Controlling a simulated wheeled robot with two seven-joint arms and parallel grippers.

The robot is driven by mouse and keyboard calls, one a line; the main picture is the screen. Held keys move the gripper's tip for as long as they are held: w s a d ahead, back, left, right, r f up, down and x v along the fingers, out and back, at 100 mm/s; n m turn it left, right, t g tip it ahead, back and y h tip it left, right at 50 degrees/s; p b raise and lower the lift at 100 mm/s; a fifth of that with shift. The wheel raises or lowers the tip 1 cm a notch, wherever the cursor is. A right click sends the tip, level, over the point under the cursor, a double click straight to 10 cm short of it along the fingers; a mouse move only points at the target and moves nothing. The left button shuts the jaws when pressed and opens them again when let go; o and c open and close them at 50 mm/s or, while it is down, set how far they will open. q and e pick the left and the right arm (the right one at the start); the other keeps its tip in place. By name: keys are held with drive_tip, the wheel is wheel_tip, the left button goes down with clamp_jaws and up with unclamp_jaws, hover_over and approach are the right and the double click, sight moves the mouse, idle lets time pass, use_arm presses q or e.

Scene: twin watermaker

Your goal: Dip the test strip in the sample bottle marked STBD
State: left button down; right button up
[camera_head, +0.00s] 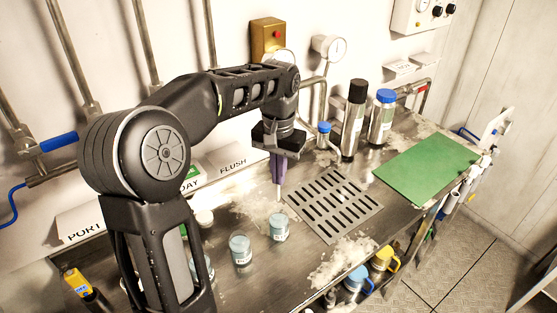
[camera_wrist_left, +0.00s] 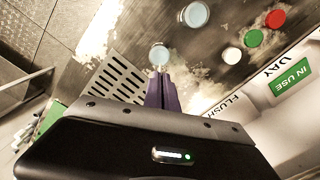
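My left gripper (camera_head: 278,184) hangs over the bench with its purple fingers together, pointing down; in the left wrist view the fingers (camera_wrist_left: 164,86) are also close together. A thin pale strip (camera_head: 277,197) seems to show below the fingertips, small and hard to make out. A small bottle of pale blue liquid (camera_head: 279,230) stands upright just below the fingertips; in the left wrist view it (camera_wrist_left: 159,54) is just beyond them. Another such bottle (camera_head: 241,251) stands to its left, and one more is partly behind my arm. Their label marks are unreadable. My right gripper is not in view.
A slotted drain plate (camera_head: 335,206) lies right of the bottles, with a green mat (camera_head: 427,166) beyond. Tall black-capped (camera_head: 354,118) and blue-capped (camera_head: 382,117) bottles stand at the back. Red (camera_wrist_left: 275,18), green (camera_wrist_left: 254,38) and white (camera_wrist_left: 232,56) round tops sit near the wall signs.

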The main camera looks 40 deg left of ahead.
sight(279, 188)
use_arm(q)
drive_tip(key=shift+s+d, duration=0.1)
drive_tip(key=shift+s, duration=0.05)
drive_tip(key=shift+f, duration=0.15)
wheel_tip(279, 188, down, 4)
drive_tip(key=b, duration=0.3)
drive_tip(key=shift+f, duration=0.15)
wheel_tip(279, 188, down, 7)
drive_tip(key=b, duration=0.5)
idle(0.5)
drive_tip(key=shift+f, duration=0.1)
idle(2.3)
wheel_tip(279, 188, up, 11)
drive_tip(key=p, duration=0.8)
